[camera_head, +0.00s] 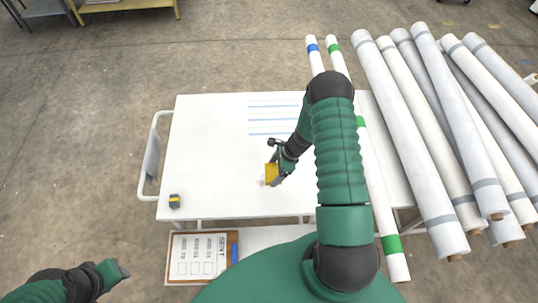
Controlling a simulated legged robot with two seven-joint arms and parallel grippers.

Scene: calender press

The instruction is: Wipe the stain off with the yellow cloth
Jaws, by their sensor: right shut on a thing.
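The yellow cloth (271,173) is in my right gripper (274,171), which is shut on it low over the white table (215,165). The cloth seems to touch the table top, though the gripper hides part of the contact. A faint pale-brown mark, perhaps the stain (263,183), shows just beside the cloth's lower left edge; the rest may be hidden under the cloth. My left gripper (120,268) is at the lower left, off the table and away from the cloth; its jaws are too unclear to read.
A sheet with blue lines (265,119) lies at the back. A yellow-and-black tape measure (175,201) sits at the front left corner. A clipboard (203,257) lies below the front edge. Long white rolls (405,130) crowd the right. The table's left half is mostly clear.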

